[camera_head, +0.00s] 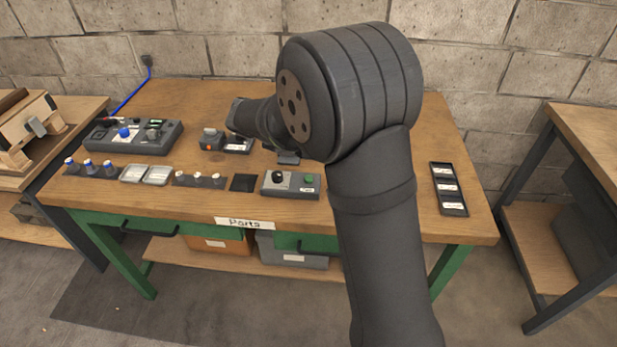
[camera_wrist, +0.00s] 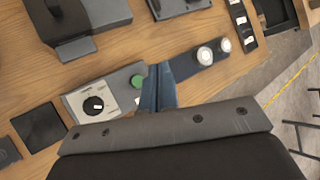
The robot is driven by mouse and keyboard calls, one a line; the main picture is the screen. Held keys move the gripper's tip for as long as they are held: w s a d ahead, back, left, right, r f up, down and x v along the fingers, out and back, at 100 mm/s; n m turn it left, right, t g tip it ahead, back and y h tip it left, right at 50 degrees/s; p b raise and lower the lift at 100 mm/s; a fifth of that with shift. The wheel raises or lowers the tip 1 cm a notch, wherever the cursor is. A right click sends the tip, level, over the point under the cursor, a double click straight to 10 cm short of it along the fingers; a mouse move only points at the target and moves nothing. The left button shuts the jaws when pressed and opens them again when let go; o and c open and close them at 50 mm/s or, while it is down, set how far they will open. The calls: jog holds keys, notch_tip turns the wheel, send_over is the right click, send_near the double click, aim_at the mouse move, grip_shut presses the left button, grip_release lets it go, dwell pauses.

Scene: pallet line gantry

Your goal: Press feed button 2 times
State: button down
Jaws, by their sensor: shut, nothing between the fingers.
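A grey control box (camera_head: 291,185) stands near the table's front edge, with a black knob (camera_head: 278,176) and a green button (camera_head: 308,180). The box also shows in the wrist view (camera_wrist: 75,104), with its knob (camera_wrist: 94,105) and its green button (camera_wrist: 137,82). The label by the button is too small to read. In the wrist view my gripper (camera_wrist: 157,85) is shut and empty, its fingers just right of the green button. I cannot tell their height above the box or whether they touch it. In the head view my arm hides the fingertips.
A grey holder with two white-topped pieces (camera_wrist: 205,55) stands right of the fingers. A black tray (camera_head: 449,189) lies at the table's right. A panel with a blue button (camera_head: 125,133) stands at the left. A dark square (camera_head: 243,183) lies left of the control box.

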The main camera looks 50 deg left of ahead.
aim_at(305, 179)
jog(key=shift+f, duration=4.1)
jog(key=shift+f, duration=0.1)
jog(key=shift+f, duration=0.3)
jog(key=shift+f, duration=0.5)
jog(key=shift+r, duration=0.95)
jog(key=shift+r, duration=2.5)
